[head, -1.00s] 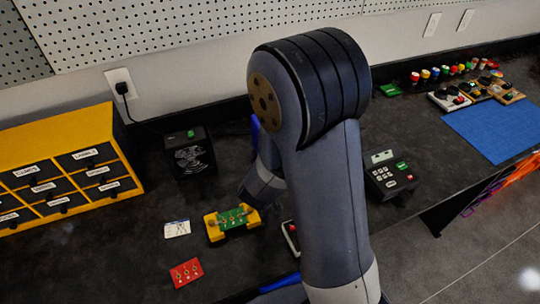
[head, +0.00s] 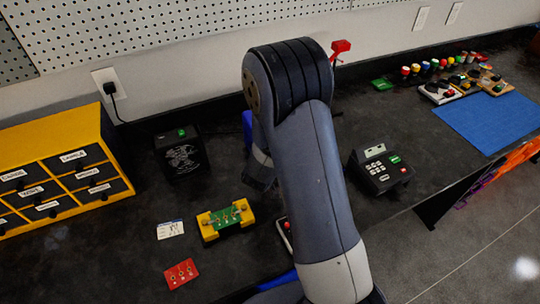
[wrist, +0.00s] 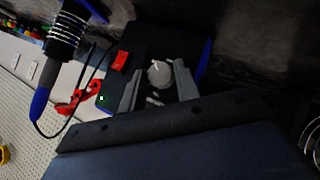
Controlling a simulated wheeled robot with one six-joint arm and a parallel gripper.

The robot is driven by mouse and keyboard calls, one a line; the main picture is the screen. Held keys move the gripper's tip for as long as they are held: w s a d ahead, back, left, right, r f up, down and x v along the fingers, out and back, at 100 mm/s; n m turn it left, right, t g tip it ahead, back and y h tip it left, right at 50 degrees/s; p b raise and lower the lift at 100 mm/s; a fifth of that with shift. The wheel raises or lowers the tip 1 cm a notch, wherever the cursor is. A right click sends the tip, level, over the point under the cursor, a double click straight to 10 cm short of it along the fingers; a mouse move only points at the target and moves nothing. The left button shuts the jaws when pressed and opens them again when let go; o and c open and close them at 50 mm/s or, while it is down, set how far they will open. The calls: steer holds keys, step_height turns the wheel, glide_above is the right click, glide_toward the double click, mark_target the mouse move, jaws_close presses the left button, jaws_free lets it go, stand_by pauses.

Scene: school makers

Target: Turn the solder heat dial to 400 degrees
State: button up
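The solder station (wrist: 118,42) is a dark box with blue sides in the wrist view. Its round grey heat dial (wrist: 160,74) faces me, with a red switch (wrist: 120,60) and a small green light (wrist: 101,98) nearby. My gripper (wrist: 158,70) is open, with one grey finger on each side of the dial. I cannot tell whether either finger touches it. The dial's degree marks are too small to read. In the head view my arm hides most of the station; only a blue edge (head: 247,124) shows beside it.
The soldering iron (wrist: 62,35), with its cable, is left of the station in the wrist view. In the head view, a black fan box (head: 182,155), a green board in a yellow holder (head: 226,219) and a black keypad device (head: 381,171) stand around my arm.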

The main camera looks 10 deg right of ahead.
steer(key=c, duration=0.5)
steer(key=shift+y, duration=0.3)
steer(key=shift+d+m, duration=0.1)
steer(key=shift+m, duration=0.2)
steer(key=y+b, duration=0.2)
steer(key=shift+w+d+m+g+b, duration=0.1)
steer(key=shift+m+g+b, duration=0.25)
steer(key=shift+m+g, duration=0.05)
steer(key=shift+c, duration=0.3)
steer(key=shift+o, duration=0.2)
steer(key=y+b, duration=0.1)
steer(key=b, duration=0.3)
steer(key=shift+w+d+f+m, duration=0.1)
steer(key=shift+f+m, duration=0.05)
steer(key=shift+m, duration=0.15)
steer(key=y+b, duration=0.1)
steer(key=b, duration=0.7)
steer(key=shift+d+m+g+y, duration=0.15)
steer(key=shift+m+g+y, duration=0.15)
steer(key=shift+m, duration=0.1)
steer(key=y+b, duration=0.1)
steer(key=b, duration=0.3)
steer(key=shift+d, duration=0.1)
steer(key=shift+r+m+y+b, duration=0.3)
steer(key=shift+m+y+b, duration=0.1)
steer(key=shift+b, duration=0.7)
steer(key=shift+c, duration=0.2)
